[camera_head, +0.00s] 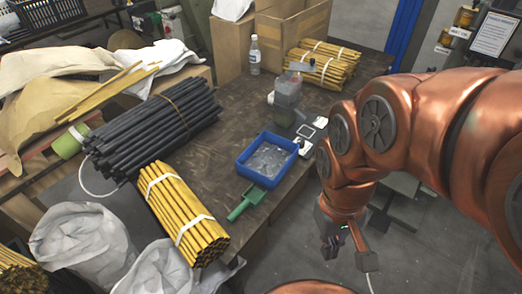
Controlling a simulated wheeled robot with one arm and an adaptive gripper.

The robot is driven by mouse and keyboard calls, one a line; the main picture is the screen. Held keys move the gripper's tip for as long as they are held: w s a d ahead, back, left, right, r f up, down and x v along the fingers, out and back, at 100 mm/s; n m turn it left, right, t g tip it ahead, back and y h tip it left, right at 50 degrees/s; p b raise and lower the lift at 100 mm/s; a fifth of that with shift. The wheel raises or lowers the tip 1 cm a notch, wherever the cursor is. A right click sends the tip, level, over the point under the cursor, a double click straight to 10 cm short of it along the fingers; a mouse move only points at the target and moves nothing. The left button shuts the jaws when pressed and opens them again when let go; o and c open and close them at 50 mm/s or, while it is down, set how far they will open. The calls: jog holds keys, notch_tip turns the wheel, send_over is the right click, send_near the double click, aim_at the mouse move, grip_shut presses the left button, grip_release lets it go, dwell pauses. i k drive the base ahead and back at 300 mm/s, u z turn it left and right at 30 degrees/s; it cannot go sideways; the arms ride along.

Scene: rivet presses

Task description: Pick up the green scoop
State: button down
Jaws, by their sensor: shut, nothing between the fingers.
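The green scoop (247,203) lies near the front edge of the dark workbench (215,140). It is just below the blue bin (267,160), with its handle pointing down and left. My gripper (348,262) hangs to the right of the scoop, beyond the bench's edge and over the floor. It is apart from the scoop and holds nothing. Its fingers are small and partly dark in this view.
Yellow rods in a bundle (182,215) and black rods (155,125) lie left of the scoop. A grey device (287,95), a water bottle (254,55) and cardboard boxes (232,45) stand farther back. White sacks (80,240) are at the lower left. Bare benchtop lies left of the bin.

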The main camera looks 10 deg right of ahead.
aim_at(253, 197)
jog(key=k, duration=1.25)
jog(key=u, duration=0.7)
jog(key=i, duration=0.8)
jog(key=u, duration=0.55)
jog(key=i, duration=0.5)
jog(key=z, duration=0.05)
